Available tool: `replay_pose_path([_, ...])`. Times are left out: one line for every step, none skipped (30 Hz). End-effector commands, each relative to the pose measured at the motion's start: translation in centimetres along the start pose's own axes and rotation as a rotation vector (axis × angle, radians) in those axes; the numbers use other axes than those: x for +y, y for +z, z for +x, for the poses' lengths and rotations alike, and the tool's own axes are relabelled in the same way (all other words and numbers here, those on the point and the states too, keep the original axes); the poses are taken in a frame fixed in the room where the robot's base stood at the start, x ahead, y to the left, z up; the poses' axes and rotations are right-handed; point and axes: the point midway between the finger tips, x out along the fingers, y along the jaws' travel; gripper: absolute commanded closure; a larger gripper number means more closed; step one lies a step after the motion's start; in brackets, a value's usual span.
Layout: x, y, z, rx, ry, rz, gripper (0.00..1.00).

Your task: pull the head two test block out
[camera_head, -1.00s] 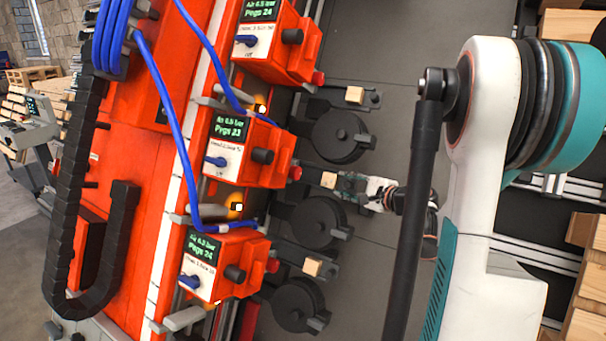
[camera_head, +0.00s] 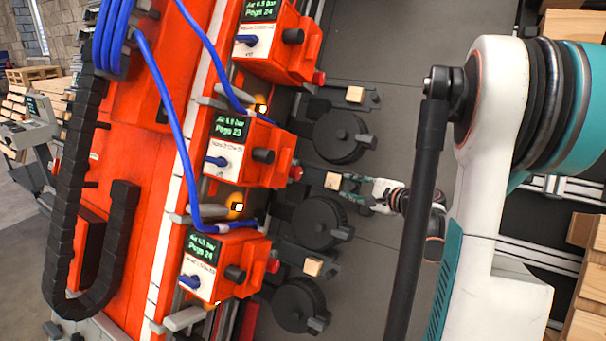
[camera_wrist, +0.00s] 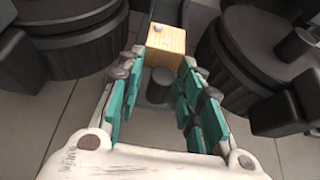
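The test block (camera_head: 333,181) is a small pale wooden cube in the dark holder in front of the middle orange head (camera_head: 238,152), whose screen reads "Pegs 23". My gripper (camera_head: 352,187) reaches it from the right. The slot behind the block is partly hidden. A small grey stud shows on its top face.
Matching wooden blocks sit at the upper head (camera_head: 355,95) and the lower head (camera_head: 313,267). Round black drums (camera_head: 341,136) and (camera_head: 320,223) flank the holder closely. Blue hoses (camera_head: 165,90) hang left. Grey floor panels are free to the right of the drums.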

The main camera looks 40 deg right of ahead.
Motion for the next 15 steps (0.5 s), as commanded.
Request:
replay_pose_path([-0.18,-0.87,-0.15,0.019,-0.005,-0.002,0.63])
replay_pose_path([-0.18,-0.87,-0.15,0.019,-0.005,-0.002,0.63])
replay_pose_path([-0.18,-0.87,-0.15,0.019,-0.005,-0.002,0.63])
replay_pose_path([-0.19,-0.87,-0.15,0.019,-0.005,-0.002,0.63])
replay_pose_path([-0.19,-0.87,-0.14,0.019,-0.005,-0.002,0.63])
replay_pose_path([-0.19,-0.87,-0.14,0.019,-0.005,-0.002,0.63])
replay_pose_path([-0.19,-0.87,-0.14,0.019,-0.005,-0.002,0.63])
replay_pose_path([-0.19,-0.87,-0.14,0.019,-0.005,-0.002,0.63])
replay_pose_path([-0.19,-0.87,-0.14,0.019,-0.005,-0.002,0.63])
replay_pose_path([-0.20,-0.87,-0.14,0.019,-0.005,-0.002,0.63])
replay_pose_path([-0.20,-0.87,-0.14,0.019,-0.005,-0.002,0.63])
replay_pose_path([-0.20,-0.87,-0.14,0.019,-0.005,-0.002,0.63])
replay_pose_path([-0.20,-0.87,-0.15,0.019,-0.005,-0.002,0.63])
replay_pose_path([-0.21,-0.87,-0.17,0.019,-0.005,-0.002,0.63])
replay_pose_path([-0.22,-0.88,-0.26,0.019,-0.005,-0.002,0.63])
